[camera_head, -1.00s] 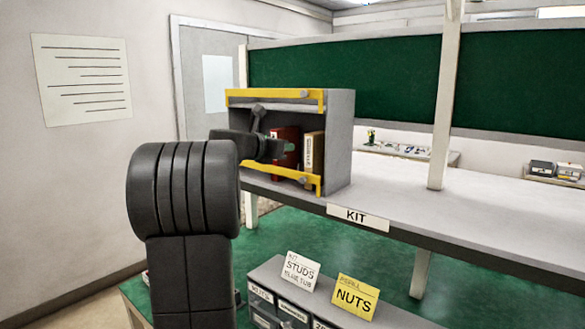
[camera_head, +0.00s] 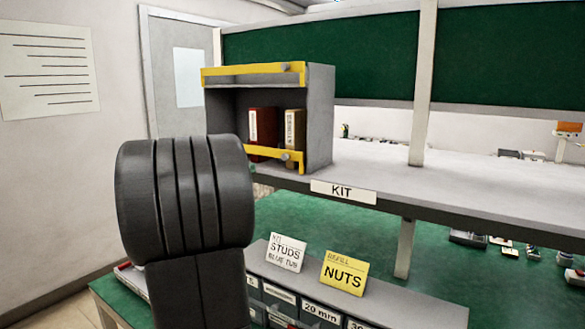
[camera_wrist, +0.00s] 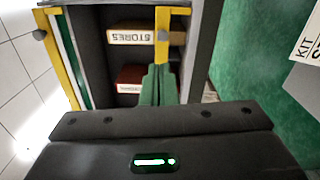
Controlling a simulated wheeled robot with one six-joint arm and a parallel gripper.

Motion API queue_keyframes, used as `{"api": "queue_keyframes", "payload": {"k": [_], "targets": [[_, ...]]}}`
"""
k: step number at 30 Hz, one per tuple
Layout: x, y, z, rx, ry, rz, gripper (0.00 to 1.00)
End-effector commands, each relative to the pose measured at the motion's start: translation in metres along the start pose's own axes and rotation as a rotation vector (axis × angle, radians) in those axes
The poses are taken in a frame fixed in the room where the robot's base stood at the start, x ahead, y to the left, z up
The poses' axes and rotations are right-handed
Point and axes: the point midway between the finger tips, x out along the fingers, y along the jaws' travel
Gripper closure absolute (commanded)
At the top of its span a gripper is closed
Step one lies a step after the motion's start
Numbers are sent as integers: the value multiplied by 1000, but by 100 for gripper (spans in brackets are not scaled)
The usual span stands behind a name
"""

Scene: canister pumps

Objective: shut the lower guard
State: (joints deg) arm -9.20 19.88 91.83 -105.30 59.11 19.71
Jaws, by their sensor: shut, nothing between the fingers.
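The lower guard (camera_head: 262,152) is a yellow bar with a grey knob, across the lower front of a grey cabinet (camera_head: 320,115) standing on the shelf. In the wrist view, which is turned sideways, the lower guard (camera_wrist: 162,20) runs down the middle, its knob near the green fingers. My gripper (camera_wrist: 156,70) is shut and empty, its tips beside or over this bar; I cannot tell if they touch. In the head view the gripper is hidden behind my arm. Whether the lower guard is fully shut is unclear.
The upper guard (camera_head: 240,76) is a similar yellow bar across the cabinet top. A red binder (camera_head: 263,125) and a yellowish STORES binder (camera_head: 294,126) stand inside. STUDS (camera_head: 287,253) and NUTS (camera_head: 343,272) cards stand below.

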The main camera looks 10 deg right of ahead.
Motion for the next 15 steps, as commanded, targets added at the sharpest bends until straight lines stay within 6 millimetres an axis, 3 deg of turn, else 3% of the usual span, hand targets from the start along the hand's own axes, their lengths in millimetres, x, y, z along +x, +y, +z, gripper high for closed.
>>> {"api": "queue_keyframes", "payload": {"k": [3, 8, 15], "targets": [[-12, -6, -6, 76, 18, 16, 100], [-12, -6, -8, 116, 24, 22, 100], [24, -3, -8, 115, 20, 21, 100]]}}
